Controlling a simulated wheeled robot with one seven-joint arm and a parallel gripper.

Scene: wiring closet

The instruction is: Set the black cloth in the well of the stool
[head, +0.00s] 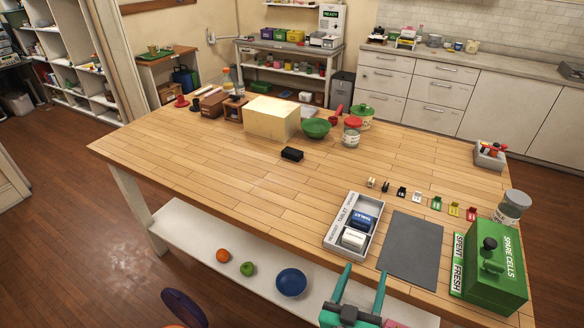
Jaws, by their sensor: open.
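A small black block-like item (292,154) lies on the wooden table, left of its middle; it may be the folded black cloth, but its material cannot be told. No stool with a well is clearly recognisable. A dark purple rounded shape (183,306) with orange below it is cut off at the bottom left edge; I cannot tell if it belongs to a stool. My gripper (361,289) is at the bottom, at the table's near edge. Its teal fingers are apart with nothing visible between them, far from the black item.
The table's left middle is clear.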

